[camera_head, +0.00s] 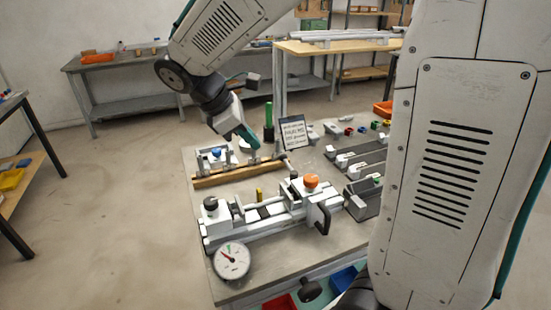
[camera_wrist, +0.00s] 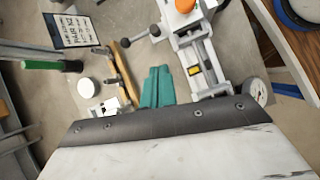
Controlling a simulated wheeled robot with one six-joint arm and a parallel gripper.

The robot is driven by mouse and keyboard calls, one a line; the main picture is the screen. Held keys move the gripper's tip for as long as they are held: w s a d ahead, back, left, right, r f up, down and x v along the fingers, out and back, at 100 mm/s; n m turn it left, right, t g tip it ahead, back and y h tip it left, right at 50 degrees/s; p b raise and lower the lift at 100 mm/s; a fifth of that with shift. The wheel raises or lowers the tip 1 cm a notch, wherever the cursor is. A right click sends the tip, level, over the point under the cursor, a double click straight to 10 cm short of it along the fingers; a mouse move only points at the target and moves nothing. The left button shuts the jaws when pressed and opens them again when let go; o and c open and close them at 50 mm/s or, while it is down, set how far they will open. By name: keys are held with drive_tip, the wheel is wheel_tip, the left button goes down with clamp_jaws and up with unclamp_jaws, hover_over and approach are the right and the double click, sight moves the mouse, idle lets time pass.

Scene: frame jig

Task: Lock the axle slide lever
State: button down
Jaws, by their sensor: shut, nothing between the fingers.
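The jig (camera_head: 255,226) is a long pale metal rail on the bench, with an orange knob (camera_head: 311,181) on its block and a black handle (camera_head: 322,217) at its right end. In the wrist view, a short lever with a dark ball end (camera_wrist: 155,30) sticks out beside the orange knob (camera_wrist: 185,5). I cannot tell which of these is the axle slide lever, or whether it is locked. My gripper (camera_head: 252,140) is shut and empty, above the back of the bench beyond the rail. Its teal fingers (camera_wrist: 157,87) touch nothing visible.
A wooden bar (camera_head: 225,176) with metal fittings lies behind the rail. A small sign (camera_head: 293,133) and a green cylinder (camera_head: 268,115) stand at the back. A round dial gauge (camera_head: 231,260) sits at the front left. Grey blocks (camera_head: 365,198) occupy the right side.

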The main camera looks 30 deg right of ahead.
drive_tip(key=w+a+f+n+h, duration=0.1)
drive_tip(key=w+f+n, duration=0.15)
drive_tip(key=w, duration=0.25)
drive_tip(key=d+r+x, duration=0.2)
drive_tip(key=x, duration=1)
drive_tip(key=shift+s+d+f, duration=0.25)
drive_tip(key=shift+d+f, duration=0.1)
drive_tip(key=shift+d, duration=0.05)
